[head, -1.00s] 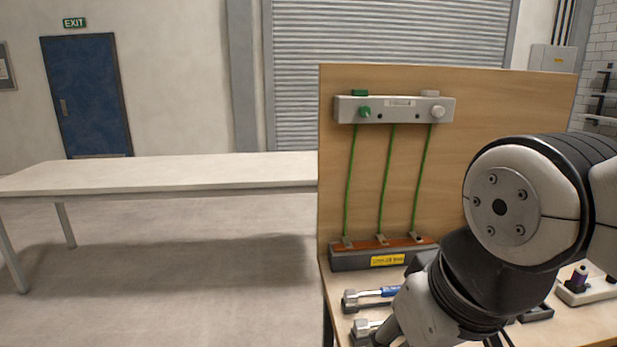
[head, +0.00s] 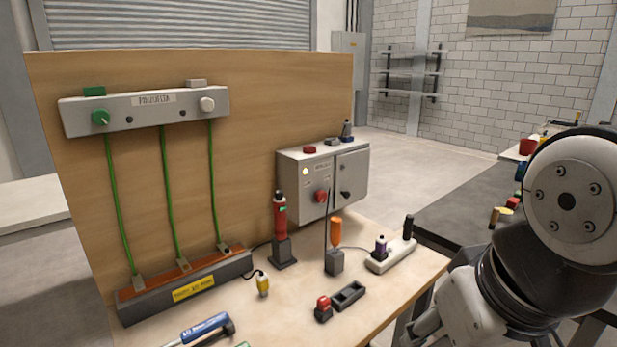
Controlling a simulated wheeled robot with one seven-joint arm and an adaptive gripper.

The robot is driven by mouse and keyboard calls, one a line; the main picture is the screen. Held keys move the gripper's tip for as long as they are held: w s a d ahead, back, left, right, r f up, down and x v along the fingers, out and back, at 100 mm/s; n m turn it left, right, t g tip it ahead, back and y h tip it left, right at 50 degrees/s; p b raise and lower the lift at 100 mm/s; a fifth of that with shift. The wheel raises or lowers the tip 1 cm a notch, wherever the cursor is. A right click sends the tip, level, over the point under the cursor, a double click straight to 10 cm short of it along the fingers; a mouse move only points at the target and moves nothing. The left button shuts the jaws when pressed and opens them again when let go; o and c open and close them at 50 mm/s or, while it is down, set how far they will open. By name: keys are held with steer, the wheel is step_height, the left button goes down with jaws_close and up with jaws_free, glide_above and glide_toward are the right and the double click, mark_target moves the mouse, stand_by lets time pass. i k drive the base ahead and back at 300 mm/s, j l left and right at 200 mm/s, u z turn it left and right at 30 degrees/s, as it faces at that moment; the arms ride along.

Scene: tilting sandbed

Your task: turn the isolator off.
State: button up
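A grey control box (head: 322,181) stands at the right end of the bench, in front of the wooden board. A red rotary knob (head: 320,196), which looks like the isolator, is on its left front panel; its exact setting is too small to tell. A black knob (head: 345,193) is on the box's right panel. A small pale yellow light (head: 305,171) shows at the upper left of the box. My arm fills the lower right of the head view, to the right of the box and apart from it. My gripper's fingers are out of the picture.
A grey bar (head: 150,108) with a green and a white knob is on the board (head: 250,90). On the bench (head: 290,310), a red tool (head: 280,216) and an orange-handled screwdriver (head: 336,231) stand upright before the box. A socket strip (head: 391,254) lies right of them. A dark table (head: 460,207) is further right.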

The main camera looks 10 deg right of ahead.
mark_target(320, 195)
steer(key=i+l, duration=0.35)
steer(key=i+l+z, duration=0.15)
steer(key=i+l, duration=0.2)
steer(key=l, duration=0.2)
